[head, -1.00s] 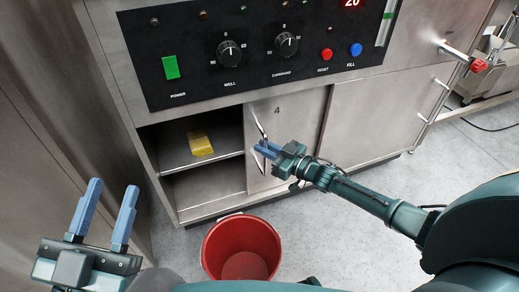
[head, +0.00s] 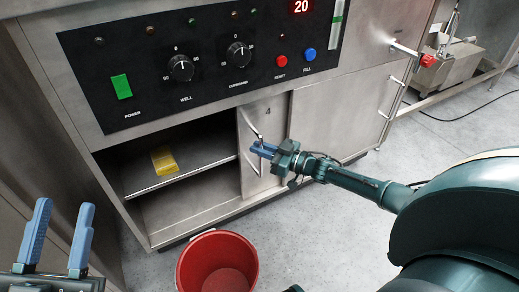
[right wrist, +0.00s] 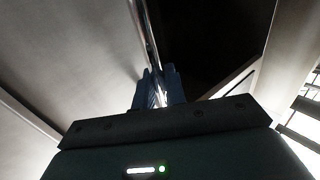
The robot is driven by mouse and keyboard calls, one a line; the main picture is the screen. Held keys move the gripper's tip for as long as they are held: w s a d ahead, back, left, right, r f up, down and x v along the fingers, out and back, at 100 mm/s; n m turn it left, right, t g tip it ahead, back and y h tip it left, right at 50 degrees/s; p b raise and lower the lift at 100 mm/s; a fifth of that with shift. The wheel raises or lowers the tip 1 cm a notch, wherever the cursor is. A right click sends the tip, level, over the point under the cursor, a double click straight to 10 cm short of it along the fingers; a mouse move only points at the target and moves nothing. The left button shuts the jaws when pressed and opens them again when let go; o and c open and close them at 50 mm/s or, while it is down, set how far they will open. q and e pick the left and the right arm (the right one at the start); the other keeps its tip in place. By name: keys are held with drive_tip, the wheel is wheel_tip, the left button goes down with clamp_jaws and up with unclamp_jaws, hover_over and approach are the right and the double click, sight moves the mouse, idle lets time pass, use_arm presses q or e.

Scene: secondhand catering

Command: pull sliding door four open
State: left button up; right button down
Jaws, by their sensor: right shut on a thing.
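Sliding door four (head: 274,128), a steel panel marked 4, stands partly open on the cabinet below the control panel. Its upright bar handle (head: 252,127) is near its left edge. My right gripper (head: 262,149) is shut on this handle; in the right wrist view the fingers (right wrist: 158,88) close around the thin bar (right wrist: 146,35). To the left of the door is a wide dark opening with a shelf (head: 190,172). My left gripper (head: 60,238) is open and empty at the lower left, away from the cabinet.
A yellow object (head: 164,160) lies on the shelf inside. A red bucket (head: 190,265) stands on the floor before the cabinet. A red-tipped valve lever (head: 427,60) and a vertical handle (head: 394,105) stick out at the right.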

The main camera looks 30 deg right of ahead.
drive_tip(key=c, duration=1.5)
unclamp_jaws()
drive_tip(key=shift+c, duration=0.2)
drive_tip(key=shift+s, duration=0.1)
